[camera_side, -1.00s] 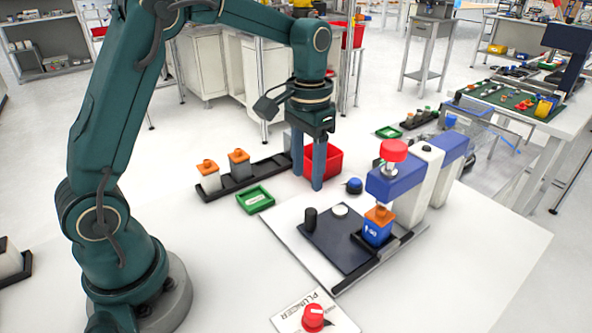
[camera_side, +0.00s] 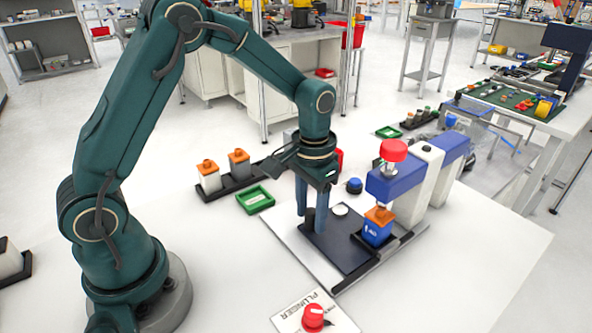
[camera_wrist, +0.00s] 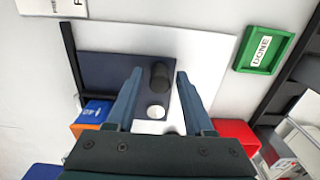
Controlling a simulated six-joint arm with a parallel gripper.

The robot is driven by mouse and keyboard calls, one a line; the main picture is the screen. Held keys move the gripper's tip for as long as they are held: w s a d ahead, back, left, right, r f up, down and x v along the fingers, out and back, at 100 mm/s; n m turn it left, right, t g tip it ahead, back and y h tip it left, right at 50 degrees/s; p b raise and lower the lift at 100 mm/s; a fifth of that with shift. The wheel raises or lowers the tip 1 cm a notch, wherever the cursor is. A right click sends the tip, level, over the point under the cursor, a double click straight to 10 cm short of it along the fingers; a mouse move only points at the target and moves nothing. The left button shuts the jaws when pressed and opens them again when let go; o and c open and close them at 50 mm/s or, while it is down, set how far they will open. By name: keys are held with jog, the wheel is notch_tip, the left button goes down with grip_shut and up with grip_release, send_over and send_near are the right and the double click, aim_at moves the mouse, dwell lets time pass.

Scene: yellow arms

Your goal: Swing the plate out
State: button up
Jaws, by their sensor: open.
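The dark navy plate (camera_side: 338,250) lies flat on a white base board under the press (camera_side: 385,188). A black upright peg (camera_wrist: 160,77) and a white disc (camera_wrist: 156,112) sit on the plate (camera_wrist: 101,72). A blue block with an orange top (camera_side: 376,230) stands at the plate's right side, under the press head. My gripper (camera_side: 311,220) is open and points down above the plate. In the wrist view my gripper (camera_wrist: 159,75) has one finger on each side of the peg. In the side view the fingers partly hide the peg; contact cannot be told.
A green DONE tray (camera_side: 255,200) and a black rack (camera_side: 238,183) with two orange-capped bottles lie left of the board. A red bin (camera_side: 339,158) is behind my gripper. A red plunger knob (camera_side: 314,318) stands at the front, and a blue button (camera_side: 354,186) near the press.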

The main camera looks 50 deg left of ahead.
jog(key=c, duration=0.7)
jog(key=shift+a, duration=0.1)
jog(key=shift+w+a, duration=0.15)
jog(key=shift+a, duration=0.75)
